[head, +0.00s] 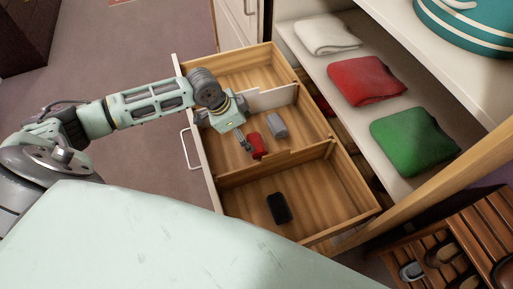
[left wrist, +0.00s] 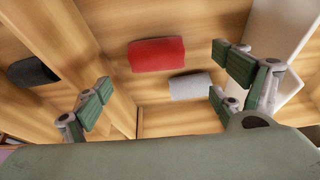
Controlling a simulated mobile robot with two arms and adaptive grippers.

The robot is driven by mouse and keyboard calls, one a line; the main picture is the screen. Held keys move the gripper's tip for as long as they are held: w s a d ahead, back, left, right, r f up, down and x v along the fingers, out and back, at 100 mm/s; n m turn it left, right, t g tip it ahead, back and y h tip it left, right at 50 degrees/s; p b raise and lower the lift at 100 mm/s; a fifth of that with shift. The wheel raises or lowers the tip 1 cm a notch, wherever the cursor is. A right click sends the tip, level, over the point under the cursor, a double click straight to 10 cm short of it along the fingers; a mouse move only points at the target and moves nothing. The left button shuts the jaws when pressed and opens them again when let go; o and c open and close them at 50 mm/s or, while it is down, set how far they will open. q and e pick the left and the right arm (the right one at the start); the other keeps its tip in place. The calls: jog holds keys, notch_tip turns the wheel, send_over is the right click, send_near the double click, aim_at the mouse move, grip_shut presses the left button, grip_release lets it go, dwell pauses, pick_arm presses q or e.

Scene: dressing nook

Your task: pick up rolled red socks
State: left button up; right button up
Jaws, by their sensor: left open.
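The rolled red socks (head: 257,146) lie in the middle compartment of the open wooden drawer (head: 283,161). They also show in the left wrist view (left wrist: 157,54), lying between the lines of the two fingers and apart from both. My left gripper (head: 243,138) reaches down into that compartment from the left, just beside the red socks in the head view. In the left wrist view my left gripper (left wrist: 163,90) has its fingers spread wide with nothing between the pads. My right gripper is not in view.
Rolled grey socks (head: 277,124) lie close to the red ones in the same compartment. Rolled black socks (head: 279,208) lie in the near compartment. A white divider (head: 272,98) and wooden walls bound the middle one. Folded red cloth (head: 365,80) and green cloth (head: 413,141) lie on the shelf.

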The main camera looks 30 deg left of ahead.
aim_at(254, 141)
pick_arm(q)
jog(key=x, duration=0.2)
jog(key=p+x, duration=0.1)
jog(key=x, duration=0.4)
jog(key=shift+d+f, duration=0.15)
jog(key=shift+d, duration=0.2)
jog(key=shift+f, duration=0.4)
jog(key=c, duration=1.2)
